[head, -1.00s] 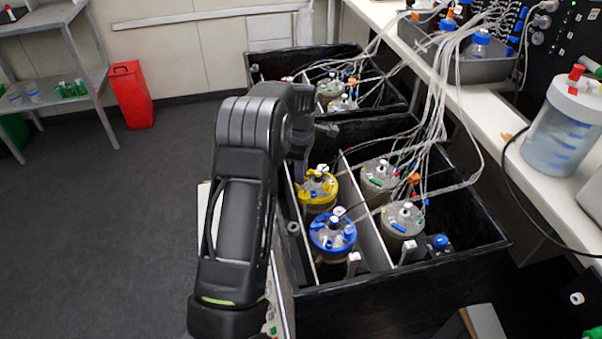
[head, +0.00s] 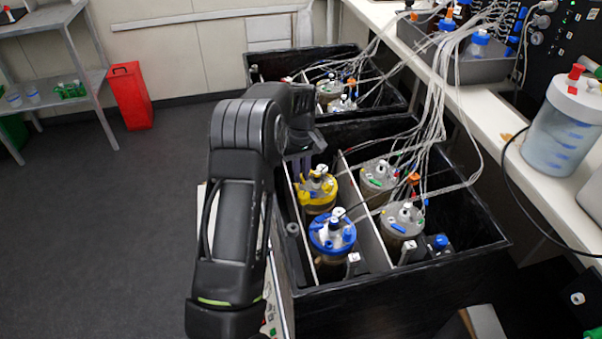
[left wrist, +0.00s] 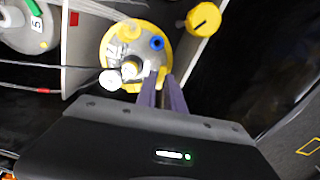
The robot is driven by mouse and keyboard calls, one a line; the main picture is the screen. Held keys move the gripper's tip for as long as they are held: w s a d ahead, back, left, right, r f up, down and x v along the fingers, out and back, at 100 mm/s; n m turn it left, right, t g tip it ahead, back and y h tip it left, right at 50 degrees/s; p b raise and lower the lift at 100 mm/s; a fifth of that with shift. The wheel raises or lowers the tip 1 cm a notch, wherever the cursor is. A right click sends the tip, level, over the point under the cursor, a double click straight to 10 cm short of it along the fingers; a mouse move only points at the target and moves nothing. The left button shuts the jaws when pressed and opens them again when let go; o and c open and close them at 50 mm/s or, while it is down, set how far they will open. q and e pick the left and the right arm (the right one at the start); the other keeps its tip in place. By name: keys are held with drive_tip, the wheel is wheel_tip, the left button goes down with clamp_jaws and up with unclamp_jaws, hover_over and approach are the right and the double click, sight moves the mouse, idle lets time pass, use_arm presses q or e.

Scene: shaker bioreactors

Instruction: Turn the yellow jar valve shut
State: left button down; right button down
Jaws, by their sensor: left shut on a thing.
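The yellow-lidded jar (head: 316,195) stands in the black box, behind the blue-lidded jar (head: 332,236). In the left wrist view its round lid (left wrist: 118,50) shows from above, with blue, white and yellow fittings. A small yellow valve (left wrist: 162,75) sits at the lid's edge. My left gripper (left wrist: 164,82) has its purple fingers close together, shut on this yellow valve. In the head view my left gripper (head: 303,172) comes down at the lid's left rear, and its fingertips are mostly hidden. My right gripper is in neither view.
A yellow round knob (left wrist: 203,19) is beside the jar in the left wrist view. Two grey-lidded jars (head: 403,219) stand across a pale divider (head: 366,215). Tubes (head: 432,120) run up to the bench at right. Open floor lies left.

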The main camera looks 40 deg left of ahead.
sight(302, 177)
use_arm(q)
drive_tip(key=shift+m, duration=0.9)
drive_tip(key=c, duration=1.5)
unclamp_jaws()
drive_tip(key=shift+r, duration=3.95)
